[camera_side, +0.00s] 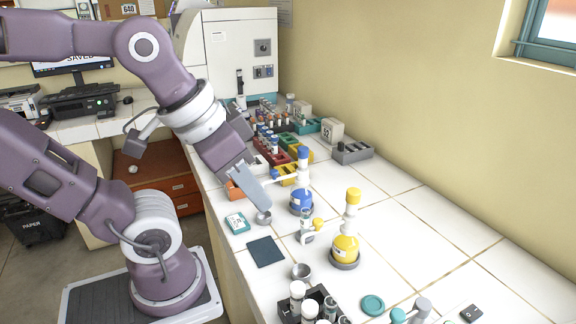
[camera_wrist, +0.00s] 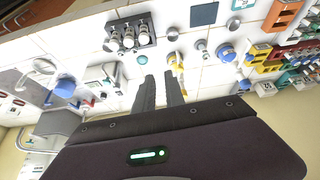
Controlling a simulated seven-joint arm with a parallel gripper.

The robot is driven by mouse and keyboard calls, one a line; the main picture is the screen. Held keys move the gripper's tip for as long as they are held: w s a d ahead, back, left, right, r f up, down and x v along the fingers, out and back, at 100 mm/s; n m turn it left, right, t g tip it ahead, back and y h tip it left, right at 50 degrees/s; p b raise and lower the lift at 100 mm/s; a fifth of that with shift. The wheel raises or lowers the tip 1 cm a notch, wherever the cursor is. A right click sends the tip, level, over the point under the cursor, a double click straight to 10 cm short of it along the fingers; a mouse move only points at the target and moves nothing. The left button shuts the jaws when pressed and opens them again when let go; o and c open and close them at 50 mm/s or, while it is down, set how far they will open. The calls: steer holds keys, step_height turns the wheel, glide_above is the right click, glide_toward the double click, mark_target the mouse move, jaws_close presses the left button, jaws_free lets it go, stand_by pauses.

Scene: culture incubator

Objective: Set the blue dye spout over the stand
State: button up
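The blue dye bottle (camera_side: 301,205) stands upright on the bench, with a blue cap on its tall white neck. Its light blue spout (camera_side: 275,175) points left. The bottle also shows in the wrist view (camera_wrist: 227,53). A small pale stand (camera_side: 307,238) with a clear tube is just in front of the bottle; the spout is turned away from it. In the wrist view the stand (camera_wrist: 202,45) is small and unclear. My gripper (camera_side: 262,208) is left of the bottle, above the bench. In the wrist view my gripper (camera_wrist: 160,78) has its fingers apart with nothing between them.
A yellow dye bottle (camera_side: 345,248) stands right of the stand. A metal cup (camera_side: 302,271), a dark mat (camera_side: 265,252) and a teal-topped box (camera_side: 237,222) lie nearby. A vial rack (camera_side: 287,312) is at the front. Coloured racks fill the back; the bench's right side is largely clear.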

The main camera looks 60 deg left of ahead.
steer(key=w+a+r+n, duration=0.1)
steer(key=w, duration=0.1)
steer(key=w+a+r+n+g, duration=0.1)
steer(key=w, duration=0.1)
steer(key=w+a+r+n, duration=0.1)
steer(key=w+a+n, duration=0.1)
steer(key=shift+r+g, duration=0.3)
jaws_close()
steer(key=n+g+h, duration=0.2)
steer(key=n+g, duration=0.1)
steer(key=n, duration=0.7)
glide_above(285, 178)
steer(key=s+d, duration=0.2)
steer(key=s+a+f+n, duration=0.1)
steer(key=a+f+n, duration=0.1)
steer(key=a, duration=0.4)
steer(key=s+a+f+n+h, duration=0.1)
steer(key=a+f+n, duration=0.2)
steer(key=a, duration=0.3)
steer(key=shift+s+a+f, duration=0.2)
steer(key=shift+s+f, duration=0.15)
steer(key=shift+f, duration=0.4)
steer(key=w+d+f, duration=0.1)
steer(key=d+f, duration=0.5)
steer(key=f, duration=0.4)
steer(key=shift+d+f, duration=0.2)
steer(key=shift+d, duration=0.2)
